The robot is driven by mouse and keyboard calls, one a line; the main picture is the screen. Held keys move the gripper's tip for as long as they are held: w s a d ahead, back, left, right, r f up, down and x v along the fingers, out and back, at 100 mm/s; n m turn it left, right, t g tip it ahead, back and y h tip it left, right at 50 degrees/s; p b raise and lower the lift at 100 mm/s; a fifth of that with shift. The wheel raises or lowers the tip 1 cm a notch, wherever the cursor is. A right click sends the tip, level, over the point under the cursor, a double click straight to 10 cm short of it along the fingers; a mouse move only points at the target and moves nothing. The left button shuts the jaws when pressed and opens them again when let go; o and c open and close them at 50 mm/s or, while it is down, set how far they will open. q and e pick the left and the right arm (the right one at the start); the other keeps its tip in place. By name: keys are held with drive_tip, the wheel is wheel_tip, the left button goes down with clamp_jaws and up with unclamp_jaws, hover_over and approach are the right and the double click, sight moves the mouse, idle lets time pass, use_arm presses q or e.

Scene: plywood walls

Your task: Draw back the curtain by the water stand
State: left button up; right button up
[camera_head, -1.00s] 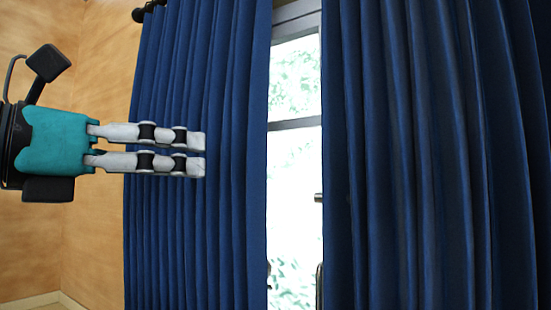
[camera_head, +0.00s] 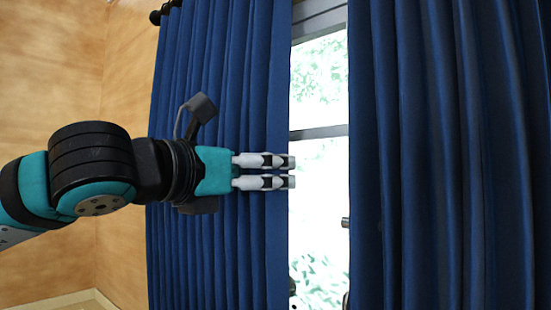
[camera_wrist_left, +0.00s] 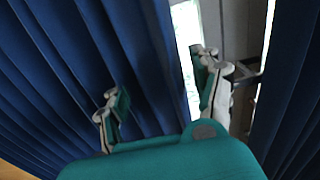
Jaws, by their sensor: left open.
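Two blue curtain panels hang over a bright window (camera_head: 318,200). The left curtain (camera_head: 215,70) and the right curtain (camera_head: 450,150) leave a gap between them. My left gripper (camera_head: 292,171) is in front of the left curtain, its fingertips at that curtain's inner edge by the gap. In the left wrist view my left gripper (camera_wrist_left: 160,85) is open, one finger over the left curtain (camera_wrist_left: 70,70) and the other over the gap. Whether the fingers touch the cloth I cannot tell. The right gripper and the water stand are not in view.
A dark curtain rod end (camera_head: 156,16) shows at the top left. A plywood wall (camera_head: 75,80) with a pale baseboard (camera_head: 70,301) stands at the left. A small metal handle (camera_head: 345,222) shows by the right curtain's edge.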

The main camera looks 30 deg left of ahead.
sight(272, 172)
use_arm(q)
drive_tip(key=shift+w+d+r+p, duration=0.1)
drive_tip(key=shift+w+p, duration=0.25)
drive_tip(key=shift+w, duration=0.85)
drive_tip(key=shift+w+d, duration=0.1)
drive_tip(key=shift+w, duration=0.5)
drive_tip(key=shift+s, duration=0.1)
drive_tip(key=shift+c, duration=0.8)
drive_tip(key=c, duration=1.1)
drive_tip(key=shift+w+d+f, duration=0.15)
drive_tip(key=shift+w+f, duration=0.2)
drive_tip(key=shift+w, duration=0.2)
clamp_jaws()
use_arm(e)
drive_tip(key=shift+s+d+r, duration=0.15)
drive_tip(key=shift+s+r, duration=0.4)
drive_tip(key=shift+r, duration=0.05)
